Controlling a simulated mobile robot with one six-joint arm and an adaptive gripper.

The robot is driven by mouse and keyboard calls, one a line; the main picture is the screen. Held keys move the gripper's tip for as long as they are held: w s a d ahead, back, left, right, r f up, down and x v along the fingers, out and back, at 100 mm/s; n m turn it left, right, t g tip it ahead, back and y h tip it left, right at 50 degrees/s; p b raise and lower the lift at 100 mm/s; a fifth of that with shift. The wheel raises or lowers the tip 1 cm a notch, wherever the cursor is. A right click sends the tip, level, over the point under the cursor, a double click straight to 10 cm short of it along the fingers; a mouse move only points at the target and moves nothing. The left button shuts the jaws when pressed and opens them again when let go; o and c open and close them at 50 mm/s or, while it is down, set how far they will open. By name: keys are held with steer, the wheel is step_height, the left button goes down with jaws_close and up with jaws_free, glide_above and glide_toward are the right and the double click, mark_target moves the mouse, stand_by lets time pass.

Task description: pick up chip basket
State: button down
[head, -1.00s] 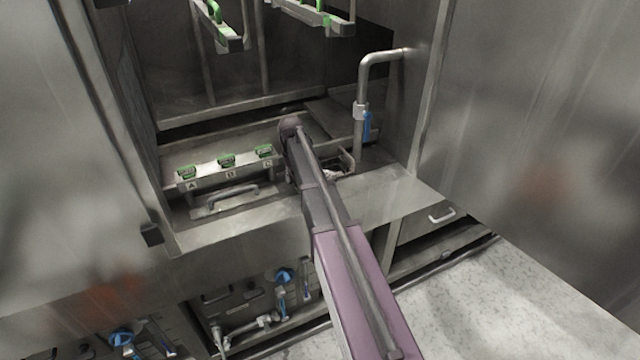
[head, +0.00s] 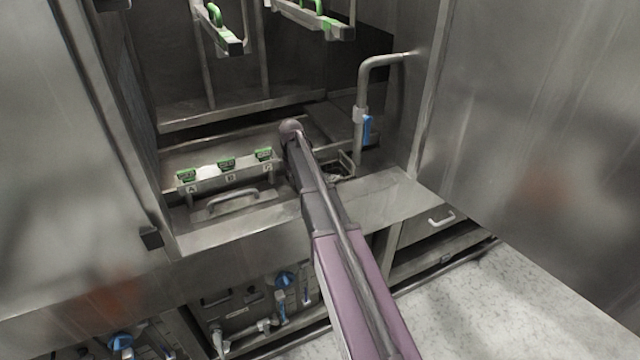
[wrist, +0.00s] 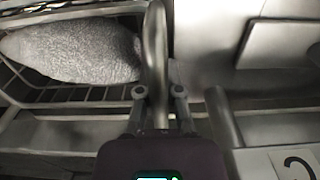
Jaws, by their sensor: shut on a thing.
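The chip basket shows in the wrist view as a wire frame (wrist: 75,96) at upper left. A speckled grey lump (wrist: 75,52) lies in it. My gripper (wrist: 160,92) has its two fingers on either side of an upright metal bar (wrist: 156,45), the basket's handle by its look, and is shut on it. In the head view only the basket's right rim (head: 349,162) shows, beside my arm. My arm hides the rest of the basket and my gripper there.
A ledge with green clips (head: 227,162) marked A, B and C is left of my arm, with a drawer handle (head: 232,198) below. A vertical pipe with a blue valve (head: 367,130) stands close right of the basket. Steel walls flank the recess. Green-handled bars (head: 325,20) hang above.

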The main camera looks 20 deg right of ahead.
steer(key=shift+r, duration=0.15)
step_height(320, 180, up, 18)
steer(key=p, duration=1.8)
steer(key=shift+f, duration=0.3)
